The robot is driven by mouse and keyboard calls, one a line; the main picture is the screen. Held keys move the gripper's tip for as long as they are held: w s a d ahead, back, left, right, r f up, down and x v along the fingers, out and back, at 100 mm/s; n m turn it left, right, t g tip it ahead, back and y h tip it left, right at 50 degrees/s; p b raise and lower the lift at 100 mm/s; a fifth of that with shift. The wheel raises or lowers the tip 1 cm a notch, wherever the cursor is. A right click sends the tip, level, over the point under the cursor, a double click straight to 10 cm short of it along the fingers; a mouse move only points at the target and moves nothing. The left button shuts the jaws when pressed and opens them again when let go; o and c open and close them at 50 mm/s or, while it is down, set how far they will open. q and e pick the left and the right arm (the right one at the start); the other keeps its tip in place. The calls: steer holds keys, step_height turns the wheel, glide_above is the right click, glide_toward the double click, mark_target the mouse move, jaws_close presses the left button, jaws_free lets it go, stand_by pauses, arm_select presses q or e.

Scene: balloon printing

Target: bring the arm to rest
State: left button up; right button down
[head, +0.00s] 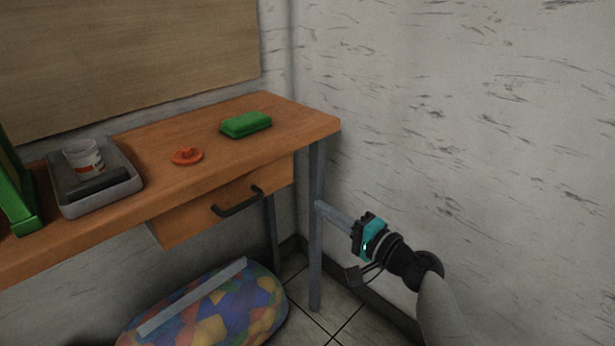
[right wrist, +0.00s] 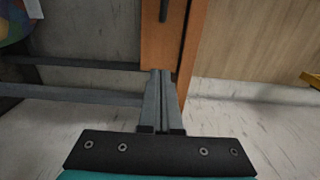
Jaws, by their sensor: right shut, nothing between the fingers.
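My right gripper (head: 321,206) is to the right of the wooden table (head: 284,112), below the height of its top. Its grey fingers are together and empty, and they point left toward the table's front right leg (head: 316,260). In the head view the fingertips overlap that leg, and I cannot tell whether they touch it. In the right wrist view the shut fingers (right wrist: 161,74) stand in front of the wooden table parts (right wrist: 158,45). My left gripper is not in view.
On the table are a green block (head: 246,125), an orange piece (head: 187,156) and a grey tray (head: 130,190) holding a cup (head: 84,157). The drawer (head: 190,215) has a dark handle (head: 238,203). A patchwork cushion (head: 240,310) lies below. A wall (head: 480,120) stands close behind my right arm.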

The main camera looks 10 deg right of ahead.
steer(key=s+d+f+n+g+h, duration=0.2)
steer(key=s+f+n+g+h, duration=0.7)
steer(key=s+f, duration=1.55)
arm_select(q)
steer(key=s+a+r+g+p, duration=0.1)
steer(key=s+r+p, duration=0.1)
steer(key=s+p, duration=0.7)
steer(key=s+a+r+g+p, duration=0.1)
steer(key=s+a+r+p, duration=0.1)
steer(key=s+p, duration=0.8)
steer(key=p, duration=0.8)
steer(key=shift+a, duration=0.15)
arm_select(e)
steer(key=s+d+r+n+g+h, duration=0.1)
steer(key=s+d+n+g, duration=0.1)
steer(key=s, duration=1)
steer(key=s+d+n+g+h, duration=0.1)
steer(key=s+d, duration=0.4)
steer(key=s, duration=0.8)
steer(key=shift+s+r+n+g, duration=0.25)
steer(key=shift+r+n+g, duration=0.15)
steer(key=shift+g, duration=0.2)
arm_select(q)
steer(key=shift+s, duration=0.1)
